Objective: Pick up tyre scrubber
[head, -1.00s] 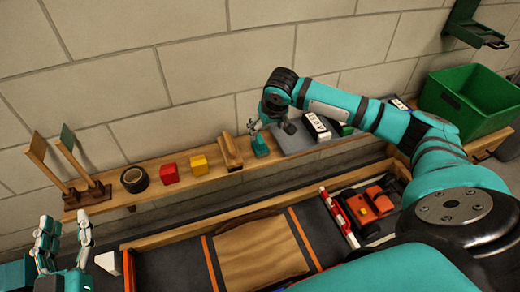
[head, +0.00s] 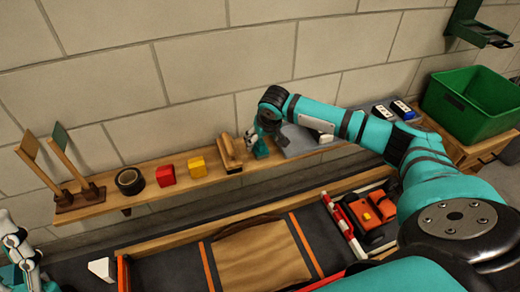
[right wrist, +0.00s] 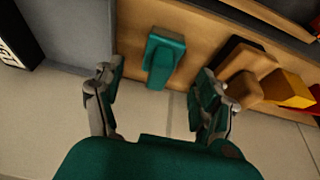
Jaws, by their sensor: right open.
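A small teal block with a raised top (head: 261,151), which may be the tyre scrubber, stands on the wooden wall shelf. It also shows in the right wrist view (right wrist: 163,57), upper middle, roughly in line with the gap between my fingers. My right gripper (head: 254,138) is open and empty beside the block; in the wrist view its two fingers (right wrist: 157,95) are spread, with no clear contact. A wooden brush-like piece (head: 230,154) stands just left of the block and shows in the wrist view (right wrist: 243,72). My left gripper (head: 14,245) is partly cut off at the left edge.
The shelf (head: 135,188) also holds a yellow block (head: 197,167), a red block (head: 165,175), a black tape roll (head: 130,181) and upright wooden tools. The wall (head: 190,70) is close behind. A green bin (head: 470,115) stands right. An orange toy car (head: 372,212) sits below.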

